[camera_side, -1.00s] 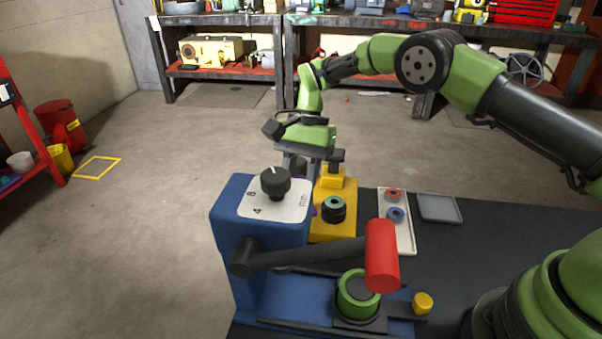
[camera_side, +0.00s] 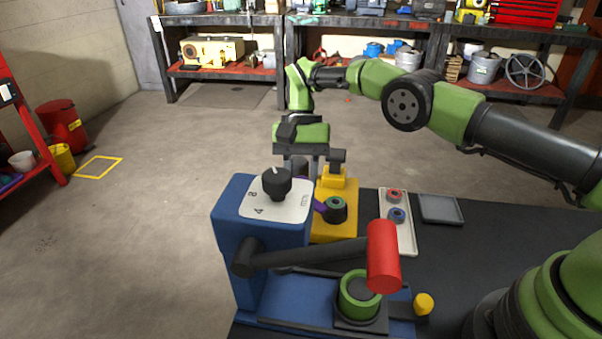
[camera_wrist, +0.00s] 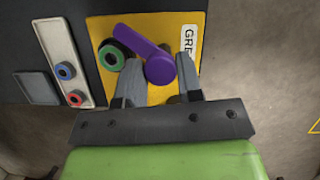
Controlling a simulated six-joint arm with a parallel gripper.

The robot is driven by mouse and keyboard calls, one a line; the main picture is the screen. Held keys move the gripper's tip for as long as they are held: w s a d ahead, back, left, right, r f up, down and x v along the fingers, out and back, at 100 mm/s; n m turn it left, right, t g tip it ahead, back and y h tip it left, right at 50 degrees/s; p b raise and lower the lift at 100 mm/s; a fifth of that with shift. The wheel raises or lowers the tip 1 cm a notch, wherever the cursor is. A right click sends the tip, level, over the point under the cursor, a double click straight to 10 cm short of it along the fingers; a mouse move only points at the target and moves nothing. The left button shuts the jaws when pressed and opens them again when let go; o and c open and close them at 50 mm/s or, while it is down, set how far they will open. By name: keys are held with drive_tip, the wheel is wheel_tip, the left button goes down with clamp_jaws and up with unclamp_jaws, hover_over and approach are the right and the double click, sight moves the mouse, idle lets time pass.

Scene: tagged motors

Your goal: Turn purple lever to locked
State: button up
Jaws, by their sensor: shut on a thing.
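The purple lever (camera_wrist: 132,40) is on a yellow plate (camera_wrist: 150,20) in the wrist view. Its arm runs up-left from a round purple knob (camera_wrist: 160,71), beside a green-and-black ring (camera_wrist: 112,57). My gripper (camera_wrist: 160,60) has one finger on each side of the knob end and is shut on the lever. In the side view a small part of the purple lever (camera_side: 320,206) shows left of the ring (camera_side: 336,207). My gripper (camera_side: 300,170) reaches down behind the blue box, so its fingertips are mostly hidden there.
A blue box (camera_side: 225,225) with a black dial (camera_side: 275,183) and a red-ended handle (camera_side: 382,255) stands in front. A white tray (camera_side: 408,235) with red and blue rings and a grey tray (camera_side: 440,208) lie to the right. A partly hidden label (camera_wrist: 188,42) is on the plate.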

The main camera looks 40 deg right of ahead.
drive_tip(key=o, duration=0.9)
